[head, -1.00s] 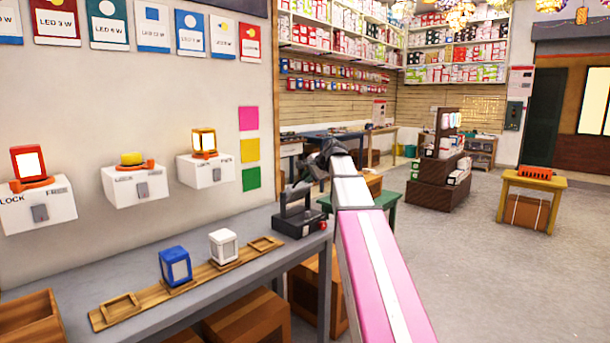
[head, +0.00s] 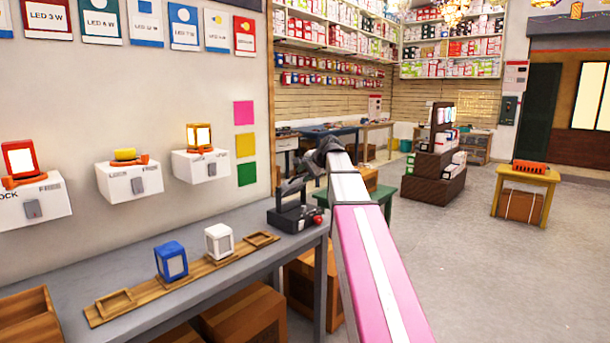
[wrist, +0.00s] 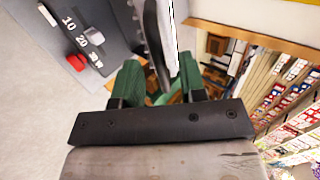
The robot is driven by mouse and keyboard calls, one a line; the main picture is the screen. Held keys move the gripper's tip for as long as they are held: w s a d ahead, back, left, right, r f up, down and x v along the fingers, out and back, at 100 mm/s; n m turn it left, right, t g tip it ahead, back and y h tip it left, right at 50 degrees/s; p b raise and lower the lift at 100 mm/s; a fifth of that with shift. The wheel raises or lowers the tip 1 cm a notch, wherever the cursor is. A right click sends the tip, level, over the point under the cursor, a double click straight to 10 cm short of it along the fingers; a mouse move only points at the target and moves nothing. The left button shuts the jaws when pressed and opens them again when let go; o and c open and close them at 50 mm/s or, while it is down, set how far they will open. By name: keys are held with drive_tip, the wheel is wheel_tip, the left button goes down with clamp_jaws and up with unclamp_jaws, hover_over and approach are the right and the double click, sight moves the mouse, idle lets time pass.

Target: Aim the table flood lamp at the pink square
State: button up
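The pink square (head: 244,113) is on the wall, above a yellow and a green square. A dark device with an upright part and a red knob (head: 294,217) stands at the right end of the grey bench; it appears to be the table flood lamp. My gripper (head: 320,153) is just above and right of it, small and dark in the head view. In the wrist view, its green fingers (wrist: 160,82) are apart, with a grey slab with a pale edge (wrist: 165,40) reaching between them. A gap shows beside the slab; I cannot tell whether it touches a finger.
A grey panel with numbers (wrist: 82,35) and a red knob is at left in the wrist view. Blue (head: 170,261) and white (head: 219,240) lanterns stand on a wooden rack on the bench. White wall boxes (head: 200,166) hold small lamps. Open floor (head: 480,270) lies right.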

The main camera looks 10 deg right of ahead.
drive_tip(key=v, duration=1)
drive_tip(key=shift+s+d+r, duration=0.2)
drive_tip(key=shift+r, duration=0.1)
